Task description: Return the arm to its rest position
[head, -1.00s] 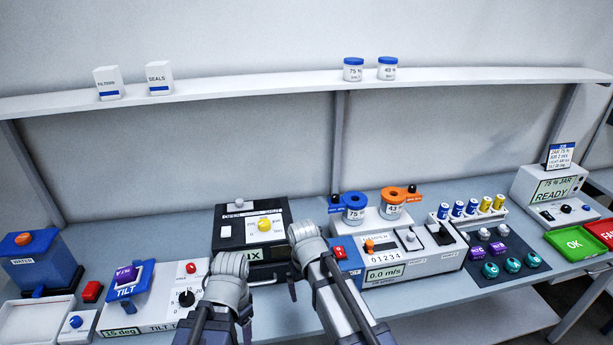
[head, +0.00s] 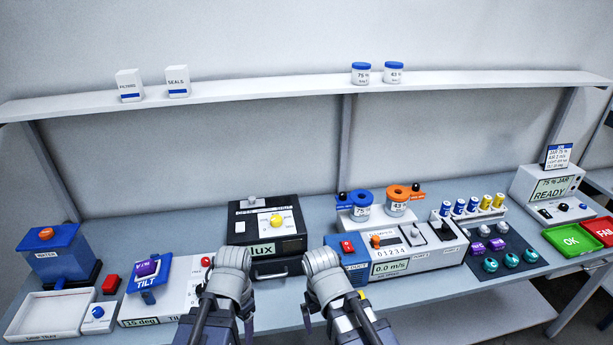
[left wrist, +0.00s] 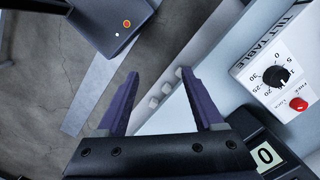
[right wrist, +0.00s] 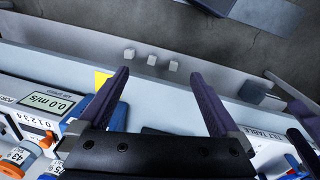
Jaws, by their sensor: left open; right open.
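My left gripper (left wrist: 158,98) is open and empty in the left wrist view, with the floor and the bench's front edge beyond its fingers. My right gripper (right wrist: 168,100) is open and empty in the right wrist view, over the bench's front edge. In the head view both arms reach in from the bottom centre, side by side in front of the black lux box (head: 262,228).
The tilt table (head: 165,290) stands left of my arms and the air-speed unit (head: 392,268) right of them. A water tank (head: 55,257) and white tray (head: 48,316) are at far left. Green (head: 573,241) and red (head: 603,232) bins are at far right.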

